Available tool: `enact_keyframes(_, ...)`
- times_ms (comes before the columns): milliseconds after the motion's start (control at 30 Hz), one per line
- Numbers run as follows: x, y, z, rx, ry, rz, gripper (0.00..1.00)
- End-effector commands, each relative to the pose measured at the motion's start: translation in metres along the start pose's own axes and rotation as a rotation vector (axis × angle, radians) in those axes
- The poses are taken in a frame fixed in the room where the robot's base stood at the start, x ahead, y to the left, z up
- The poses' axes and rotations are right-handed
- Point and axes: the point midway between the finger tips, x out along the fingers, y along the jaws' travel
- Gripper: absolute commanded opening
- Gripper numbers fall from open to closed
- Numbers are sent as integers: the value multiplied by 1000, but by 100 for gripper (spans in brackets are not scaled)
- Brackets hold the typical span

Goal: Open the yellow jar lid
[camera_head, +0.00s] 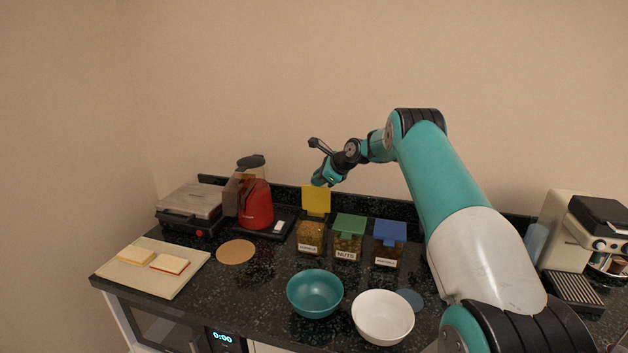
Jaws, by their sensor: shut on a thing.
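The yellow jar lid (316,201) stands tilted up, close to upright, at the back of its clear jar (310,238). The jar holds brown contents and has a white label on its front. My gripper (321,183) is at the lid's top edge, reached from behind and to the right. It is shut on the yellow lid. The fingertips are small here, and their exact contact with the lid is hard to see.
The green-lidded jar (347,243) and blue-lidded jar (388,248) stand just right, lids down. A red blender (257,205) is to the left. A teal bowl (315,293) and white bowl (383,317) sit in front. A bread board (165,284) lies at left.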

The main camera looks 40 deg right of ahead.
Motion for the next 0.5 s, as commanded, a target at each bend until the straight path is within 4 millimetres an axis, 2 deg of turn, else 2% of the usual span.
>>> enact_keyframes(133, -4, -6, -5, -5, 0, -10, 0)
enact_keyframes(500, -2, -5, -5, -8, 2, -6, 0)
